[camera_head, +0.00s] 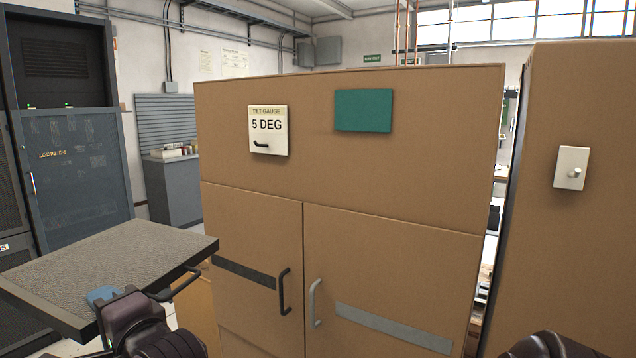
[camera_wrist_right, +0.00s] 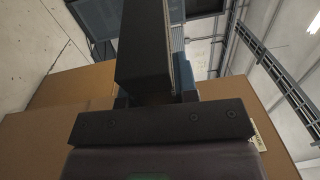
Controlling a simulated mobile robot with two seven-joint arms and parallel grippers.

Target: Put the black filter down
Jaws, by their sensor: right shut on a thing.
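The black filter (camera_head: 110,262) is a flat panel with a grey textured face, a dark frame and a black handle on its right edge. It is held up, tilted, at the left of the head view. My right gripper (camera_head: 103,297) is shut on its near edge, with a blue pad against the face. In the right wrist view the filter (camera_wrist_right: 142,45) stands out from the jaws as a dark slab, and the far part of it is cut off. My left gripper is not in view.
A brown cabinet (camera_head: 390,190) with two handled doors, a tilt gauge sign (camera_head: 268,130) and a green plate (camera_head: 363,110) stands ahead. Another brown cabinet (camera_head: 590,240) is at right. Dark racks (camera_head: 70,160) stand at left. A grey cabinet (camera_head: 172,190) stands behind.

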